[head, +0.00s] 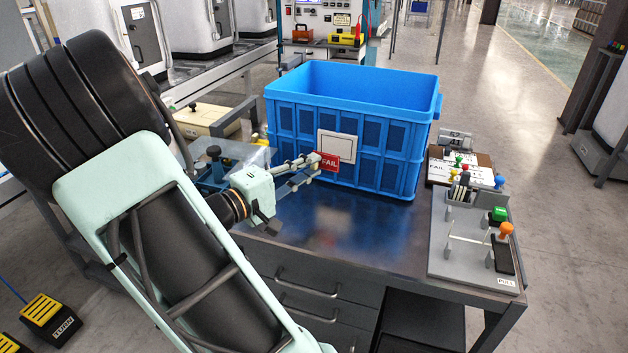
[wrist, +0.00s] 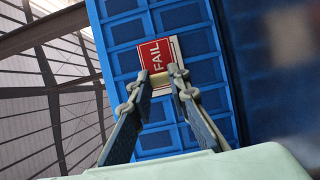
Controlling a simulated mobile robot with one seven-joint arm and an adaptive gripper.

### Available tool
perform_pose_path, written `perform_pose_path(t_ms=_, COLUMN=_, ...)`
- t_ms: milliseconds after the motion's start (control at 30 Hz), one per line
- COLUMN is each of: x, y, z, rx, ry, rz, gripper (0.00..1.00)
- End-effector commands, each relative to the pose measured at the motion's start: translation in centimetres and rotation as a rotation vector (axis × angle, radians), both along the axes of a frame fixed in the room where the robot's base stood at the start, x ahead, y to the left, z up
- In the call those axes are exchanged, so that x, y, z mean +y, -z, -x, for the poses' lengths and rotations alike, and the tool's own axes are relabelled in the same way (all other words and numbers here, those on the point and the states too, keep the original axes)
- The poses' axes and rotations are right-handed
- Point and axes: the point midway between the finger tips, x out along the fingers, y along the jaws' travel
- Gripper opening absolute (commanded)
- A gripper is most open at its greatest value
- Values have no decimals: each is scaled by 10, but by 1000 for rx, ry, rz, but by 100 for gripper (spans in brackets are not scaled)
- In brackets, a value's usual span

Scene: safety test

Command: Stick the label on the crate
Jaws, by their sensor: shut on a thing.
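The blue crate (head: 292,133) stands on the dark workbench, with a blank off-white panel (head: 336,147) on its front wall. My gripper (head: 314,161) is in front of that wall, to the left of the panel's lower part. It is shut on a red label marked FAIL (head: 328,162), which it holds upright by an edge. In the wrist view the label (wrist: 155,55) shows beyond the fingertips (wrist: 158,82) and overlaps part of the pale panel (wrist: 177,48). I cannot tell whether the label touches the crate.
A grey stand (head: 455,235) with several coloured-knob stamps is at the bench's right. A board with papers (head: 470,170) lies behind it. A blue-grey device (head: 212,170) is left of the crate. The bench top (head: 340,225) before the crate is clear.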

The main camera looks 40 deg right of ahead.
Motion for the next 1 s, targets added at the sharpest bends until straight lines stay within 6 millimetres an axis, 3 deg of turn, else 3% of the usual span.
perform_pose_path(t_ms=267, x=-10, y=2, z=-6, rx=-6, ry=-12, rz=11, gripper=5)
perform_pose_path(t_ms=700, x=-47, y=2, z=-22, rx=-3, ry=-12, rz=10, gripper=5)
perform_pose_path(t_ms=1000, x=-57, y=1, z=-26, rx=-4, ry=-12, rz=10, gripper=5)
